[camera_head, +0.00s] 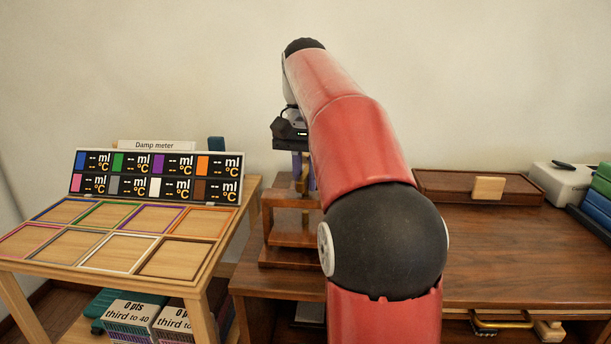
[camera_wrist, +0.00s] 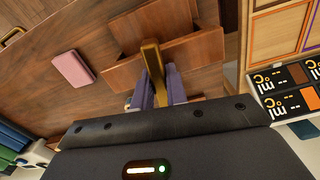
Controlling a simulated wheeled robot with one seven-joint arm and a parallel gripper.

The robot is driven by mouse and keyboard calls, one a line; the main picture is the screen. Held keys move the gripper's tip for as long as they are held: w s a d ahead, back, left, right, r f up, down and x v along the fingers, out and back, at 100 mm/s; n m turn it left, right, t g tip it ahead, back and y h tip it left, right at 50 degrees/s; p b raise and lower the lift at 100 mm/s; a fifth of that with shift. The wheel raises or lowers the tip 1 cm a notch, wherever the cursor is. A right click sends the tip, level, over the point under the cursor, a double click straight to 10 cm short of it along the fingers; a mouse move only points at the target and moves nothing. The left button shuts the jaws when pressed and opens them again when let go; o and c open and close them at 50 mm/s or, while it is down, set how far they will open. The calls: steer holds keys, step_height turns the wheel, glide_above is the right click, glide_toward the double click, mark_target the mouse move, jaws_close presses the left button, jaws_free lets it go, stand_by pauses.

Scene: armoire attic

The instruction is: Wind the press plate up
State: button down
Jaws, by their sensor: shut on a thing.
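The wooden press (camera_head: 290,230) stands at the left end of the brown desk, partly hidden behind my red arm. A brass part (camera_head: 303,185) rises from its top. My gripper (camera_head: 301,165) points down over the press. In the wrist view my gripper (camera_wrist: 158,90) has its two purple-grey fingers on either side of a brass bar (camera_wrist: 152,55), shut on it. The wooden press parts (camera_wrist: 170,55) lie beyond and under the bar. I cannot make out the press plate's height clearly.
A light wooden table (camera_head: 225,240) with coloured frames and a damp meter display (camera_head: 155,176) stands close on the left. A dark tray (camera_head: 440,188) with a tan block (camera_head: 488,188) lies at the desk's back. A pink block (camera_wrist: 72,68) shows in the wrist view.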

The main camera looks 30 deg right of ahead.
steer(key=n, duration=0.4)
steer(key=shift+n, duration=0.3)
steer(key=n, duration=0.4)
steer(key=shift+n, duration=0.3)
steer(key=n, duration=0.4)
steer(key=shift+n, duration=1.9)
steer(key=c, duration=1.4)
jaws_free()
steer(key=shift+r, duration=0.1)
